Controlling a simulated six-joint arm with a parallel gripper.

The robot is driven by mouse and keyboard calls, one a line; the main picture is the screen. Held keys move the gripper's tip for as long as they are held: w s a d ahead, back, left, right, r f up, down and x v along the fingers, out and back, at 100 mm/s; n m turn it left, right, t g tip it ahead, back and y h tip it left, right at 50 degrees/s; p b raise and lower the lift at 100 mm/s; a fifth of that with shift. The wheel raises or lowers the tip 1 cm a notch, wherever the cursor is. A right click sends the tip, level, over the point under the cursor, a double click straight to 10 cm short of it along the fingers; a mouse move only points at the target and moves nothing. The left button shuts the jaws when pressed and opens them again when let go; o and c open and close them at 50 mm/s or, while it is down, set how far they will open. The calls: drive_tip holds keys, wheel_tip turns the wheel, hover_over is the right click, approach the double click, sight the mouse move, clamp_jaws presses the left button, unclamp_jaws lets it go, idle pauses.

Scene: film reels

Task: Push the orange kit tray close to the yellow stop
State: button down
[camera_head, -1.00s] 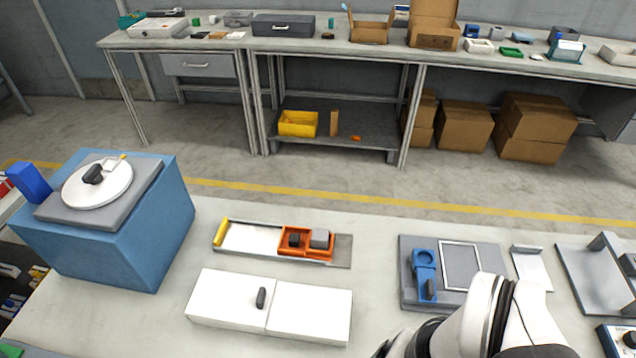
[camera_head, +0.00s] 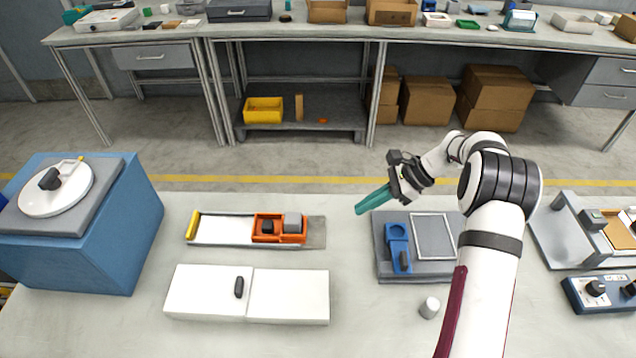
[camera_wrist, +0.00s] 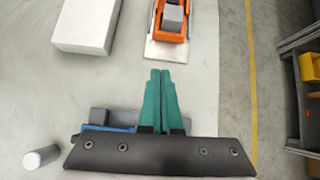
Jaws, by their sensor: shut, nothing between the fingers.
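The orange kit tray (camera_head: 278,238) sits on a white and grey track (camera_head: 222,231), toward its right end, with a black part and a grey block in it. The yellow stop (camera_head: 193,225) stands at the track's left end, with a clear stretch of white track between it and the tray. My gripper (camera_head: 360,209) has teal fingers and is shut and empty, to the right of the track and apart from it. In the wrist view the tray (camera_wrist: 172,25) shows beyond my closed fingertips (camera_wrist: 159,72); the stop is out of that view.
A white box with a black handle (camera_head: 290,297) lies in front of the track. A grey plate (camera_head: 390,268) with a blue holder (camera_head: 397,245) is below my gripper. A small white cylinder (camera_head: 429,307) stands nearby. A blue box (camera_head: 110,250) stands at the left.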

sight(306, 231)
drive_tip(key=shift+m, duration=0.3)
drive_tip(key=x, duration=0.6)
drive_tip(key=w+d+f+x, duration=0.1)
drive_tip(key=x, duration=0.3)
drive_tip(key=shift+a, duration=0.1)
drive_tip(key=a, duration=0.3)
drive_tip(key=shift+a+f, duration=0.3)
drive_tip(key=shift+a, duration=0.5)
drive_tip(key=shift+a, duration=0.1)
drive_tip(key=a, duration=1.5)
drive_tip(key=shift+a, duration=0.15)
